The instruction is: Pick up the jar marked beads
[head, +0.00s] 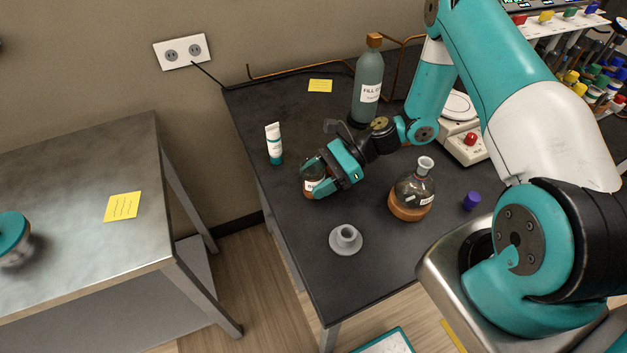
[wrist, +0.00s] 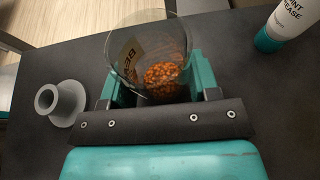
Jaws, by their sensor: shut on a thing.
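The jar marked beads (wrist: 150,55) is clear glass with orange beads inside and a label that partly reads "BE" in the wrist view. My gripper (head: 318,179) is shut on it, with a teal finger on each side of the jar. In the head view the jar (head: 314,187) is partly hidden by the fingers. It is at or just above the dark bench top; I cannot tell whether it touches.
A white tube (head: 274,143) stands behind and left of the jar. A grey flanged piece (head: 346,239) and a round flask with amber liquid (head: 411,194) are nearby, with a purple cap (head: 471,200). A tall bottle (head: 367,85) stands behind. The bench's front left is clear.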

